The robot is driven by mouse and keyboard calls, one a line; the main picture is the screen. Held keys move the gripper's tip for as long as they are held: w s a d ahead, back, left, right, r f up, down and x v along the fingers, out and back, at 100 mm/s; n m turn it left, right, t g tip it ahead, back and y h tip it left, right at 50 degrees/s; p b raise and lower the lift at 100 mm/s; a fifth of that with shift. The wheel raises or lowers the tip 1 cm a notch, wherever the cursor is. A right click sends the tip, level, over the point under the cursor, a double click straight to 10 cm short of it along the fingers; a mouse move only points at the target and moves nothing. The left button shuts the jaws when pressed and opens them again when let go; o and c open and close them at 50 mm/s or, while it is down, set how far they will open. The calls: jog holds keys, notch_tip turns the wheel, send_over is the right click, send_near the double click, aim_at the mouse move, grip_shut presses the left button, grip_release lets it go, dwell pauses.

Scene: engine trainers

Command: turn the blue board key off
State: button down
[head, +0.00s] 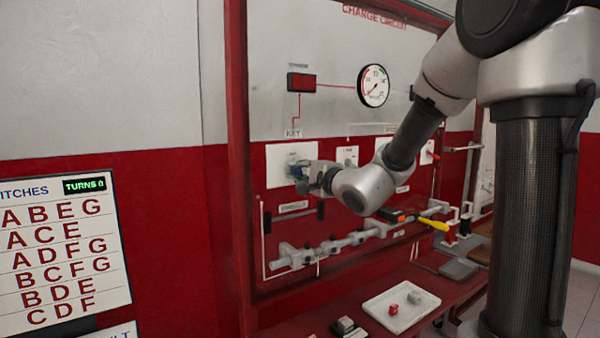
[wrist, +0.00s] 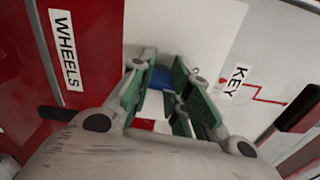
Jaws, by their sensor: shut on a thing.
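The blue key (wrist: 162,77) shows between my finger pads in the wrist view, against a white plate (wrist: 195,25). A "KEY" label (wrist: 236,82) is on the right of it there. My gripper (wrist: 164,88) is shut on the blue key, one green-padded finger on each side. In the head view my gripper (head: 299,170) is at the white key plate (head: 278,172) under the "KEY" label (head: 293,133). The fingers and wrist hide most of the key there, so its turn angle cannot be read.
A round gauge (head: 374,86) and a dark red indicator (head: 301,82) are above on the board. A rail (head: 320,248) with a yellow-handled tool (head: 434,224) runs below my wrist. A white tray (head: 385,320) with small blocks lies on the shelf. A lettered sign (head: 65,245) stands left.

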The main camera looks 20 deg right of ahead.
jog(key=shift+n, duration=0.6)
jog(key=c, duration=1)
grip_release()
jog(key=v, duration=1.2)
